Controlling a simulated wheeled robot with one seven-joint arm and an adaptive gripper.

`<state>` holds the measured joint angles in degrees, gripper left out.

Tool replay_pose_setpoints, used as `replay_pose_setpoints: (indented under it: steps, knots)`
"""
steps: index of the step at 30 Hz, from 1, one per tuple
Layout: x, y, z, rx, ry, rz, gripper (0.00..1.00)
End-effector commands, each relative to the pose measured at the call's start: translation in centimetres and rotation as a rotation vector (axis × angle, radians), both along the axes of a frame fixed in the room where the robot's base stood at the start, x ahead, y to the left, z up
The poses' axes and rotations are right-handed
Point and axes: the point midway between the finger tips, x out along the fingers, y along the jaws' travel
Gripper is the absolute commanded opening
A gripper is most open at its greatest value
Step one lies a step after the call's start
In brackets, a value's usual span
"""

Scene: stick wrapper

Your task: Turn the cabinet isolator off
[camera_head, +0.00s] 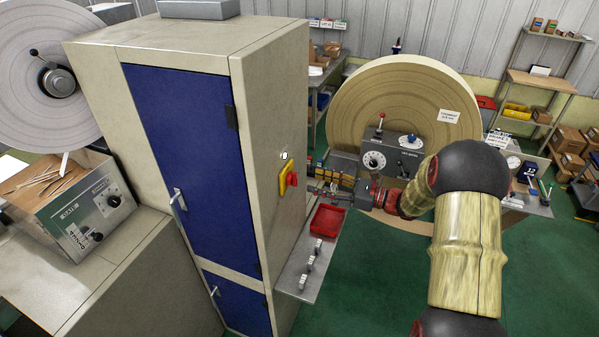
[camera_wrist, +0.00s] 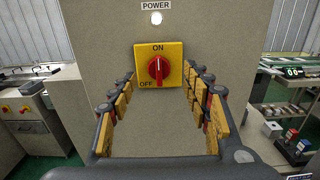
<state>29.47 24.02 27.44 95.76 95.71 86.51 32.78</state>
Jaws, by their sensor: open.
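The cabinet isolator (camera_head: 287,179) is a red rotary knob on a yellow plate on the cabinet's beige side. In the wrist view the isolator knob (camera_wrist: 158,69) has its grip upright, in line with ON above it; OFF is at the plate's lower left. A round white lamp (camera_wrist: 156,18) under a POWER label sits above. My gripper (camera_head: 318,178) is just right of the isolator in the head view. In the wrist view my gripper (camera_wrist: 160,85) is open, its yellow-padded fingers left and right of the plate, with nothing between them. Contact with the knob is not visible.
The tall cabinet (camera_head: 268,105) has blue doors. A shelf (camera_head: 300,262) with a red tray (camera_head: 327,221) and small metal parts lies below my gripper. A large paper roll (camera_head: 400,85) and a grey control box (camera_head: 385,158) stand behind my arm. Green floor is clear at front right.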

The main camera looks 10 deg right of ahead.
Motion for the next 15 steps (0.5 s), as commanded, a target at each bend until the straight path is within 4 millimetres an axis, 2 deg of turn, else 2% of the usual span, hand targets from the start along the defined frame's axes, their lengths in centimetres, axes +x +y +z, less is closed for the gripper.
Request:
replay_pose_setpoints:
  steps: [9,15]
  knots:
    - [2.8,4.1,0.0,-0.003,0.000,0.005,0.48]
    - [3.8,5.4,0.0,-0.003,-0.001,0.004,0.48]
